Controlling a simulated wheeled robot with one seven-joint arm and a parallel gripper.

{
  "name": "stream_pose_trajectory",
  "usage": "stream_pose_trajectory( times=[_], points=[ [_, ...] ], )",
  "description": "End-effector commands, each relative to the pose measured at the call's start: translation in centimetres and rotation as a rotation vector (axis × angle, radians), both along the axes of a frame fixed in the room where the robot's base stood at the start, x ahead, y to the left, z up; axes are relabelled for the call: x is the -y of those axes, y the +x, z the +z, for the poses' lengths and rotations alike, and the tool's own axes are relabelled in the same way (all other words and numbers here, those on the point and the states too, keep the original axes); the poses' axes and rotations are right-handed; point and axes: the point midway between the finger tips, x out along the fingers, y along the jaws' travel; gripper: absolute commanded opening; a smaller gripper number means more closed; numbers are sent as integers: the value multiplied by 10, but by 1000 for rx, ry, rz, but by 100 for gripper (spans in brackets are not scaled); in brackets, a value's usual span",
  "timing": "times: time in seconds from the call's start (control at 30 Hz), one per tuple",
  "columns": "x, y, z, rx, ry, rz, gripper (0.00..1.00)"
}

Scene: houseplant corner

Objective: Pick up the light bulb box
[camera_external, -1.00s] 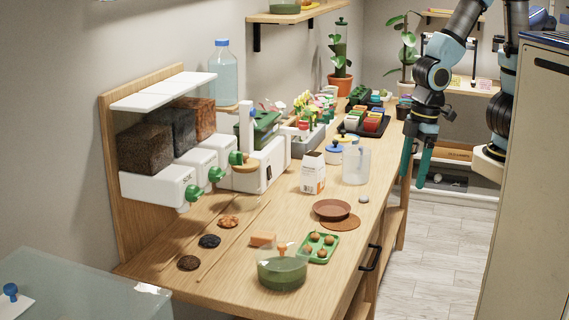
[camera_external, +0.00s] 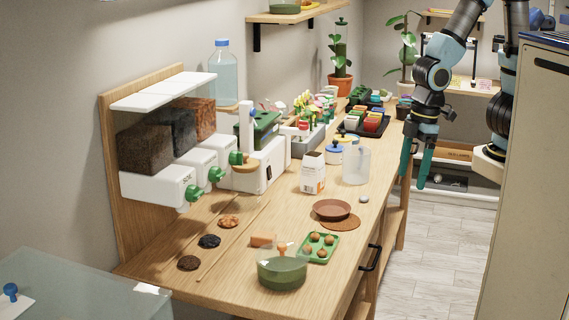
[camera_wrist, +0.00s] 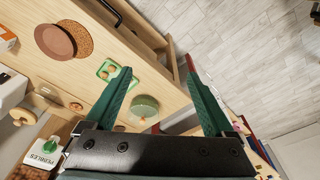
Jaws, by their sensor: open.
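I cannot pick out a light bulb box for sure. A white carton with an orange-brown lower part (camera_external: 312,174) stands upright on the bench, its print too small to read. A brown cardboard box (camera_external: 458,152) with unreadable lettering lies on the low shelf at the back right. My gripper (camera_external: 412,178) hangs beside the bench's right edge, fingers pointing down, apart from both boxes. In the wrist view my gripper (camera_wrist: 157,66) has its two green fingers spread wide with nothing between them.
The bench (camera_external: 230,275) bears a terracotta saucer (camera_external: 331,208), a green tray of round brown things (camera_external: 329,238), a green bowl (camera_external: 282,275) and a clear jug (camera_external: 356,165). A black drawer handle (camera_external: 371,257) juts from its front. The aisle floor (camera_external: 435,265) is clear.

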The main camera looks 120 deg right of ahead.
Motion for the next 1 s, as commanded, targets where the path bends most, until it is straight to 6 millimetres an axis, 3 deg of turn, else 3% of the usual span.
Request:
stream_pose_trajectory(
  times=[0.1,0.33,0.47,0.57,0.73,0.87,1.0],
  points=[
    [0,0,0,0,0,0,100],
    [2,1,-2,5,-1,-6,100],
    [27,16,-21,62,-15,-71,100],
    [71,35,-46,159,-46,-169,100],
    [170,53,-90,372,-136,-365,100],
    [246,43,-115,531,-227,-496,100],
    [318,12,-136,691,-336,-619,100]
  ],
)
